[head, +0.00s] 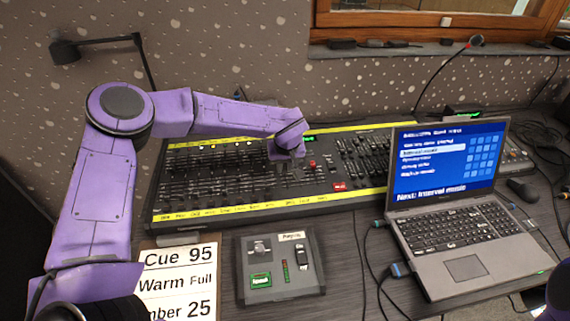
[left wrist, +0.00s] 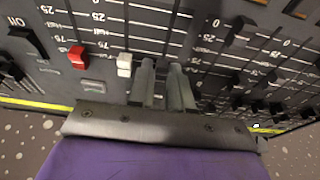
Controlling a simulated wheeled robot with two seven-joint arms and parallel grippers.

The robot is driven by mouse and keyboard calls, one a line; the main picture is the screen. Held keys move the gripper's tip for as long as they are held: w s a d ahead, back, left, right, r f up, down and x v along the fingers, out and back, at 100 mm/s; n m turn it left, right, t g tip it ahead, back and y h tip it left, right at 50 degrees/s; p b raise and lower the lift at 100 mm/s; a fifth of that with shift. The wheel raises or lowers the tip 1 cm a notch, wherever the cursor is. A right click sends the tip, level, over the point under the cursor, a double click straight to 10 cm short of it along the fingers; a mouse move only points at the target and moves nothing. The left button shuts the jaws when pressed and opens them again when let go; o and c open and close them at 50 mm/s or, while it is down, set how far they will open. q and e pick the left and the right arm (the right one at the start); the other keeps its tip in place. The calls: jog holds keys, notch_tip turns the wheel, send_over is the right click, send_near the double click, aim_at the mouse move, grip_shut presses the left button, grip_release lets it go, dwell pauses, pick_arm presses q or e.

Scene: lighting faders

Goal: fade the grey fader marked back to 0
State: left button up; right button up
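The lighting desk (head: 200,212) is a long black board of fader rows with yellow label strips. My left gripper (head: 288,152) is over the middle of its fader rows. In the left wrist view the two grey fingers (left wrist: 164,68) stand close together with a narrow gap, down at the fader slots. A white fader cap (left wrist: 124,64) is just left of the fingers, with a red cap (left wrist: 76,58) farther left. I cannot make out the grey fader or its label; the fingers may hide it. Whether they hold a cap is unclear. My right gripper is out of view.
Black fader caps (left wrist: 243,32) stand right of the fingers in the left wrist view. A laptop (head: 468,266) is open at the right. A small control box (head: 280,290) and a cue card (head: 180,285) lie in front of the desk.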

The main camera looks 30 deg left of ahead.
aim_at(287, 185)
pick_arm(q)
jog(key=shift+c, duration=0.8)
jog(key=shift+s+d+r, duration=0.15)
jog(key=shift+s, duration=0.05)
jog(key=shift+s+d+f+p, duration=0.15)
jog(key=shift+s+d+p, duration=0.5)
jog(key=shift+s+d, duration=0.35)
jog(key=shift+s+d+f+p, duration=0.1)
jog(key=shift+s+d+p, duration=0.55)
jog(key=shift+s, duration=0.55)
jog(key=o, duration=0.5)
jog(key=shift+c, duration=0.2)
jog(key=shift+r, duration=0.1)
notch_tip(287, 185, up, 2)
jog(key=p, duration=0.3)
jog(key=shift+r, duration=0.2)
jog(key=shift+f, duration=0.1)
